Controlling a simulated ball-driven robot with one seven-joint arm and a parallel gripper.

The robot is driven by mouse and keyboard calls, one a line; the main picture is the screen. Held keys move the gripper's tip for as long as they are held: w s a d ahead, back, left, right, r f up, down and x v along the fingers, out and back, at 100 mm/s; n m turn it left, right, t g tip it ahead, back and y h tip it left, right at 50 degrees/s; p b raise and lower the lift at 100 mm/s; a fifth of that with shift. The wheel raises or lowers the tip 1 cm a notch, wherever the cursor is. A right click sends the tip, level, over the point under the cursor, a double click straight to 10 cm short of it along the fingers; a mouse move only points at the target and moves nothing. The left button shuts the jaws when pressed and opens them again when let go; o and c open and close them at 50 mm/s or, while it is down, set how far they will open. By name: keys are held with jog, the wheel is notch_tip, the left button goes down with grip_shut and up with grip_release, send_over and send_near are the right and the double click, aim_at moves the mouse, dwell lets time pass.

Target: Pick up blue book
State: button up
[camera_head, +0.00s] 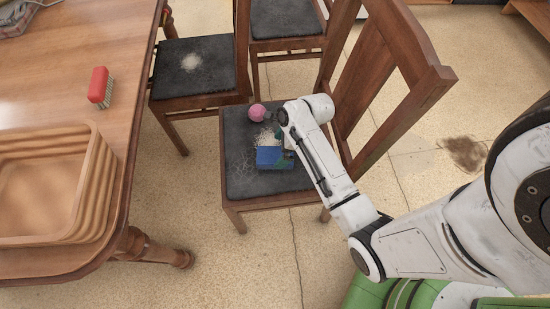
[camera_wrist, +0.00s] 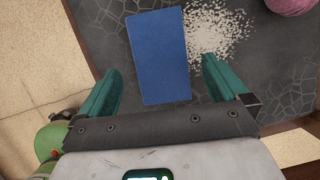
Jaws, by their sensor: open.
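The blue book (camera_head: 268,157) lies flat on the dark seat of the nearest wooden chair in the head view. In the wrist view the blue book (camera_wrist: 159,58) shows as a plain blue rectangle, its near end between the two green fingers. My gripper (camera_wrist: 160,70) is open, one finger on each side of the book with a gap to both. In the head view my gripper (camera_head: 287,155) is at the book's right side, partly hidden by my arm. Whether the fingers touch the seat cannot be told.
A pink ball (camera_head: 257,112) sits on the chair seat (camera_head: 240,180) behind the book. The chair's wooden back (camera_head: 385,80) rises to the right. A table (camera_head: 60,50) with a wooden tray (camera_head: 50,215) and red brush (camera_head: 99,86) stands left.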

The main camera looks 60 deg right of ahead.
aim_at(275, 155)
jog(key=b+x, duration=0.2)
jog(key=x, duration=0.3)
jog(key=shift+f, duration=0.15)
jog(key=shift+c, duration=0.5)
jog(key=c, duration=1.1)
